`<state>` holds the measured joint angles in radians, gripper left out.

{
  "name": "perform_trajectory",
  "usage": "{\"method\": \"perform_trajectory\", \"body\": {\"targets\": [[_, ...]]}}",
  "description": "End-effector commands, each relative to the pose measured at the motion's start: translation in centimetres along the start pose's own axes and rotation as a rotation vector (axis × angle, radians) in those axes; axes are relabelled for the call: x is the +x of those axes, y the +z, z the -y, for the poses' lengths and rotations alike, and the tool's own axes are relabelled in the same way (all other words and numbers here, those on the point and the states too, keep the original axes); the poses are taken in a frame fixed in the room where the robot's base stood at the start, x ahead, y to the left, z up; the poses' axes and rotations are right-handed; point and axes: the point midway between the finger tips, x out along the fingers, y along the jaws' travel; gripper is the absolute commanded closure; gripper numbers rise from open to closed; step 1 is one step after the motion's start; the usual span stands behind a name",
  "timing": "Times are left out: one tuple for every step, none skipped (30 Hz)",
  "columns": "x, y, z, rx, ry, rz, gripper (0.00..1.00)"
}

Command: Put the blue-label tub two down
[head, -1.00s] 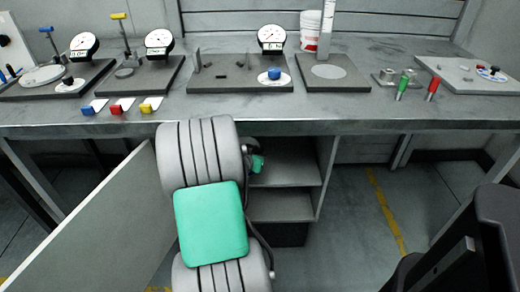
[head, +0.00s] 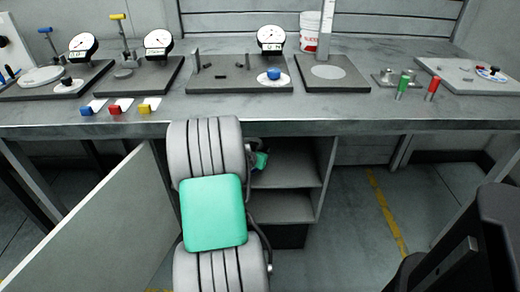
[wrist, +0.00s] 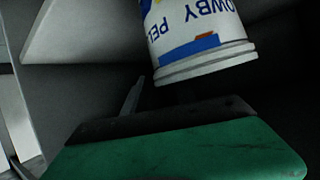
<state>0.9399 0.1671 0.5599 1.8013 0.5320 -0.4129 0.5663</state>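A white tub (wrist: 197,35) with a blue patch and blue lettering on its label shows at the top of the wrist view, its lettering upside down in the picture. My gripper (wrist: 135,95) is just below and in front of it, with its green housing across the bottom. One thin grey finger shows left of the tub; the other is not visible. I cannot tell whether the gripper touches the tub. In the head view my arm reaches into the open cabinet (head: 323,175) under the bench and hides much of its inside; the tub is not visible there.
The open cabinet door (head: 95,225) stands left of my arm. Two shelf boards, an upper (head: 290,183) and a lower (head: 285,220), show right of it. A dark chair (head: 480,240) is at the lower right. The bench (head: 420,115) holds gauges and fixtures.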

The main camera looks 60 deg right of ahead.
Motion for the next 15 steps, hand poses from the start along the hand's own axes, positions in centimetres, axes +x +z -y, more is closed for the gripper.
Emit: {"method": "perform_trajectory", "body": {"targets": [[-0.2, 0.0, 0.0, 0.0, 0.0, 0.0, 0.67], [-0.3, 0.0, 0.1, 0.0, -0.001, 0.0, 0.67], [-0.8, -0.1, 0.1, -0.001, -0.001, 0.0, 0.67], [-1.2, -0.2, 0.1, -0.001, -0.002, -0.001, 0.67], [-1.7, -0.2, 0.1, -0.002, -0.002, -0.001, 0.67], [-2.6, -0.3, 0.2, -0.001, -0.003, -0.001, 0.67], [-3.3, -0.3, 0.2, -0.001, -0.004, -0.001, 0.67], [-4.1, -0.3, 0.2, -0.002, -0.004, -0.002, 0.67], [-5.2, -0.3, 0.3, -0.001, -0.005, -0.001, 0.67], [-6.0, -0.3, 0.2, -0.002, -0.004, -0.001, 0.67], [-6.8, -0.3, 0.2, -0.002, -0.005, -0.001, 0.67], [-7.8, -0.3, 0.2, -0.002, -0.005, -0.001, 0.67], [-8.6, -0.3, 0.3, -0.002, -0.006, -0.002, 0.67], [-9.2, -0.2, 0.2, -0.001, -0.005, -0.001, 0.67], [-10.0, -0.2, 0.2, -0.002, -0.004, -0.001, 0.67]]}}
